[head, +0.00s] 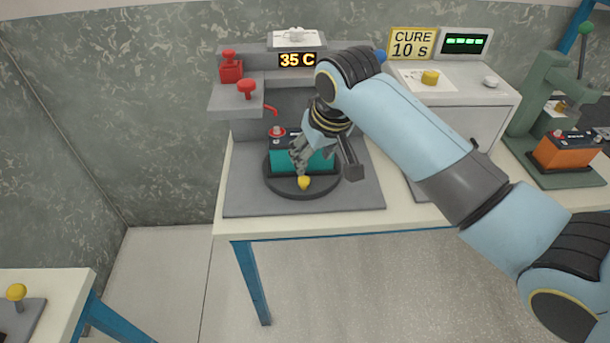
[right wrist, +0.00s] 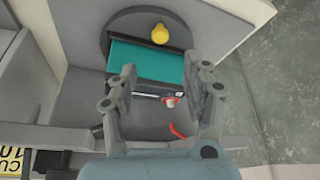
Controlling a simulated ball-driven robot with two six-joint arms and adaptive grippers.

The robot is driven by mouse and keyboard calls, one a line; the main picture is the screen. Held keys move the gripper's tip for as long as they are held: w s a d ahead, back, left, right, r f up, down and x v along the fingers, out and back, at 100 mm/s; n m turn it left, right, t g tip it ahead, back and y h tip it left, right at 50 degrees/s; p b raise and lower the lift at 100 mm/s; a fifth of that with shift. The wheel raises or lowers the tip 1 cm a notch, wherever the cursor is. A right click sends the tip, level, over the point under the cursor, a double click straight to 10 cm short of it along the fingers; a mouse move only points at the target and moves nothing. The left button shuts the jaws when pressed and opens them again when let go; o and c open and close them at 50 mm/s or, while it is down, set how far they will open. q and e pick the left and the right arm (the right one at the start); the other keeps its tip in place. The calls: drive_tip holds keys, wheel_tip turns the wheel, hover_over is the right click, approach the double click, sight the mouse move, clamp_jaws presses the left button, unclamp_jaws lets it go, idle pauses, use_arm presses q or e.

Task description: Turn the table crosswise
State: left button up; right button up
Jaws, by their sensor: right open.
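The round dark turntable (head: 274,184) sits on a grey plate on the middle bench. A teal battery (head: 318,162) with a black top stands on it, its long side running left to right in the head view. A yellow knob (head: 304,182) is at the turntable's front rim; it also shows in the right wrist view (right wrist: 159,34). My right gripper (head: 326,168) is open above the battery, one finger toward each end. In the right wrist view the open fingers (right wrist: 162,80) frame the teal battery (right wrist: 150,62); contact cannot be told. My left gripper is out of view.
Behind the turntable stands a grey fixture (head: 235,100) with red knobs and a "35 C" display (head: 297,60). To the right are a "CURE 10 s" sign (head: 411,43), a white cabinet (head: 470,85), and a green press (head: 540,100) with an orange battery (head: 566,151).

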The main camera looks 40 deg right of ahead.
sight(304, 180)
drive_tip(key=x, duration=1)
drive_tip(key=shift+f+b, duration=0.1)
drive_tip(key=shift+b, duration=0.3)
clamp_jaws()
